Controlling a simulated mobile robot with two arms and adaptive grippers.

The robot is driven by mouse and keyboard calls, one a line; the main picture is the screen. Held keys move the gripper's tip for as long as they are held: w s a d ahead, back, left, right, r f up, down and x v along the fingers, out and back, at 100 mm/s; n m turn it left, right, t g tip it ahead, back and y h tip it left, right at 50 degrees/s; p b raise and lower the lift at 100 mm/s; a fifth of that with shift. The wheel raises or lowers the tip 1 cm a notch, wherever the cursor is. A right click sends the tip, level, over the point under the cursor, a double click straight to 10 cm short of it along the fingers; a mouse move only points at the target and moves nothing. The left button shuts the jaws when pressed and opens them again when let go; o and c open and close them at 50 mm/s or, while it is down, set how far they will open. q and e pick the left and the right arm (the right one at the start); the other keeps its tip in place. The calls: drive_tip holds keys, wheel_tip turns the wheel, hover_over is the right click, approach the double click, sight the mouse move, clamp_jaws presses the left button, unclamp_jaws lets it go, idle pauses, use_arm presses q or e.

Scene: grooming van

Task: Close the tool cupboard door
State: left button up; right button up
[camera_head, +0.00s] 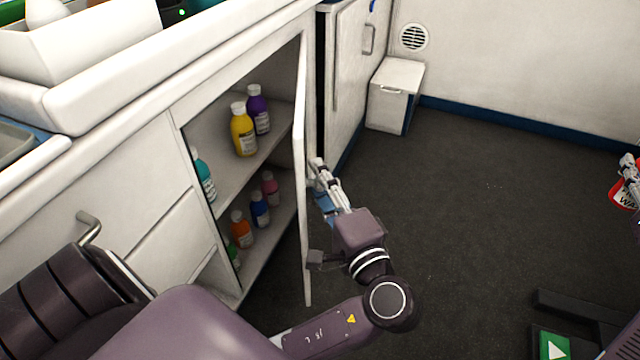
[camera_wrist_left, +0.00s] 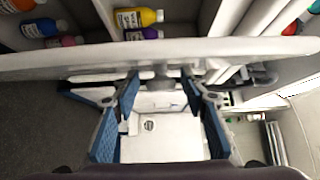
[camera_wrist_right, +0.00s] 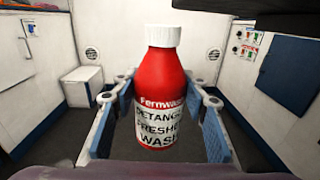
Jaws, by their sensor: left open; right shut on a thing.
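The tool cupboard door (camera_head: 300,150) stands open, swung out from the cabinet, and shows nearly edge-on in the head view. In the left wrist view the door (camera_wrist_left: 200,48) crosses the top of the picture. My left gripper (camera_head: 318,172) is open at the outer face of the door, near its edge; I cannot tell whether it touches. In the left wrist view its fingers (camera_wrist_left: 160,88) are spread below the door. My right gripper (camera_wrist_right: 160,100) is shut on a red bottle (camera_wrist_right: 163,90) with a white cap, which shows partly at the head view's right edge (camera_head: 622,192).
Inside the cupboard are shelves (camera_head: 240,180) with several bottles, including a yellow one (camera_head: 242,130) and a purple one (camera_head: 258,110). A small white box (camera_head: 395,92) stands on the floor beyond the door. The dark floor (camera_head: 490,190) to the right is mostly clear.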

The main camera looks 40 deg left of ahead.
use_arm(q)
drive_tip(key=shift+c, duration=0.4)
use_arm(e)
drive_tip(key=shift+r, duration=0.1)
use_arm(q)
clamp_jaws()
